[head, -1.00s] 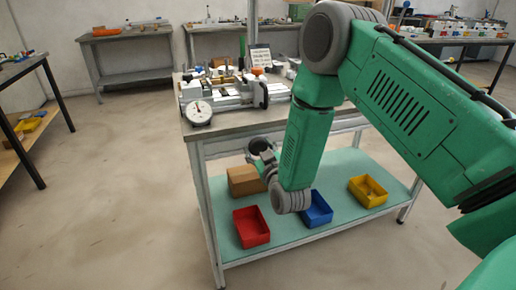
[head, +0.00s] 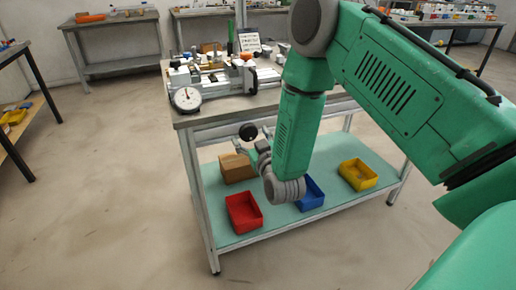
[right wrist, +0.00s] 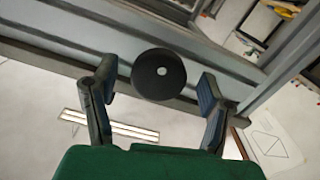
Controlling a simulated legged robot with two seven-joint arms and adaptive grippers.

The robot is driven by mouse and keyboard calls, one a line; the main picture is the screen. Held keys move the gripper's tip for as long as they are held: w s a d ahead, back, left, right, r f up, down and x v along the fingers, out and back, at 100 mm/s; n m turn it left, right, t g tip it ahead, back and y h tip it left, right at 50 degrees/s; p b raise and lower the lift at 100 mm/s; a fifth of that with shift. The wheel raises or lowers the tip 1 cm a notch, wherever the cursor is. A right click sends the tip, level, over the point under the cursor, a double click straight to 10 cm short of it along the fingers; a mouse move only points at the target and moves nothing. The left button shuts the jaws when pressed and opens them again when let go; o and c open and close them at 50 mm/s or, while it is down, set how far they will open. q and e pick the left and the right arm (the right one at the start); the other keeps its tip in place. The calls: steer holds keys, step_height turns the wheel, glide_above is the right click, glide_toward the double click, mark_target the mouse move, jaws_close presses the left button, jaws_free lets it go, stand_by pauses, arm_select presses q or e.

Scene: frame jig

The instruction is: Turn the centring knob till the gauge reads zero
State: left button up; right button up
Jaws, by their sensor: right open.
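The centring knob is a black round disc (head: 248,131) with a pale centre, at the front edge of the workbench. In the right wrist view the knob (right wrist: 158,74) sits between the two fingers of my right gripper (right wrist: 158,88), with a visible gap on each side. My right gripper (head: 254,139) is open at the knob in the head view, its fingers partly hidden by its own wrist. The gauge (head: 187,99) is a round white dial with a dark needle at the bench's front left corner; its reading is too small to tell. My left gripper is not in view.
The workbench top (head: 225,107) carries a jig and a small sign (head: 249,42). On the lower shelf are a cardboard box (head: 237,168), a red bin (head: 243,212), a blue bin (head: 311,194) and a yellow bin (head: 358,174). The floor at left is clear.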

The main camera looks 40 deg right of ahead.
steer(key=v, duration=1)
steer(key=shift+s, duration=0.15)
steer(key=shift+f, duration=0.1)
steer(key=s+a+f+n+g+y, duration=0.1)
steer(key=s+a+f+g+y, duration=0.15)
steer(key=s+f+g, duration=0.4)
steer(key=s+a+f+g+y, duration=0.2)
steer(key=s+a+f, duration=0.15)
steer(key=f, duration=0.55)
steer(key=s+f+g, duration=0.3)
steer(key=s+g, duration=0.1)
steer(key=s, duration=0.5)
steer(key=s+f+g, duration=0.3)
steer(key=s+g, duration=0.1)
steer(key=s, duration=0.5)
steer(key=shift+a, duration=0.2)
steer(key=shift+w+f, duration=0.15)
